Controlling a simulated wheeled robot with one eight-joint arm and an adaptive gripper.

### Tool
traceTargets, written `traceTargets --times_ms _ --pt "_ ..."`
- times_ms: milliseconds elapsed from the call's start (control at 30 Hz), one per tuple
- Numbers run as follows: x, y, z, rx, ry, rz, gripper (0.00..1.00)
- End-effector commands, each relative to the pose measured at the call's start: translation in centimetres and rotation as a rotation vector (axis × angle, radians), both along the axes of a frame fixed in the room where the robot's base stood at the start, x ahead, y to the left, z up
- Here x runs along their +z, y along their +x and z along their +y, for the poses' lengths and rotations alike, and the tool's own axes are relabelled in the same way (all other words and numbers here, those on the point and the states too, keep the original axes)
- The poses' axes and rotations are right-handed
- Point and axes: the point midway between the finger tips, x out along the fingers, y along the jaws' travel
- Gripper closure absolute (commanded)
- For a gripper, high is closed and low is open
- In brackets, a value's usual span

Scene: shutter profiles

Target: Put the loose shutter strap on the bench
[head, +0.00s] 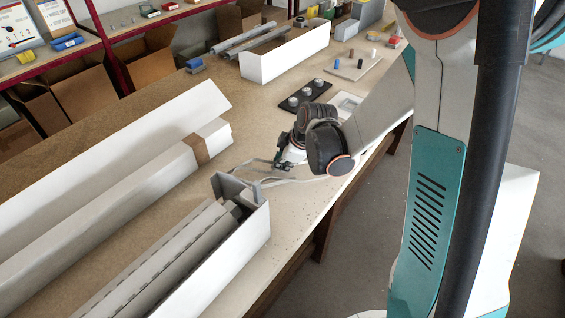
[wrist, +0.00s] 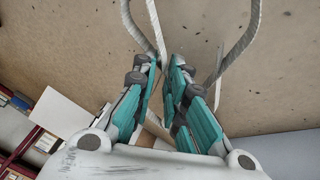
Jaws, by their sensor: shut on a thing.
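The loose strap is a pale grey band. In the head view the strap (head: 300,181) curves in loops around my gripper (head: 282,163), low over the bench (head: 297,208) beside the open end of a long box. In the wrist view my gripper (wrist: 165,72) has its teal fingers close together, and strands of the strap (wrist: 157,30) run up from between and beside the fingertips. My gripper is shut on the strap. The bench (wrist: 200,30) fills the background there. I cannot tell whether the loops touch the bench.
A long white box (head: 241,244) with grey profiles lies at the front left. A long wrapped carton (head: 120,221) lies behind it. A black tray with round knobs (head: 305,95) and a white box with profiles (head: 285,61) stand further back. Bare bench shows around my gripper.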

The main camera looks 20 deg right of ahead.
Motion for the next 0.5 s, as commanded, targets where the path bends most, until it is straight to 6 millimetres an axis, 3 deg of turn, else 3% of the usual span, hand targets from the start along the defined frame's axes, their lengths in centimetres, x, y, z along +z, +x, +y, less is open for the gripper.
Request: traceTargets --times_ms 133,167,233,500 --pt "-0.32 0.01 0.0 0.0 0.0 0.0 1.0" --pt "-0.28 0.0 0.0 0.0 0.0 0.0 0.83" --pt "-0.21 0.01 0.0 0.0 0.0 0.0 0.67" --pt "-0.19 0.0 0.0 0.0 0.0 0.0 0.67"
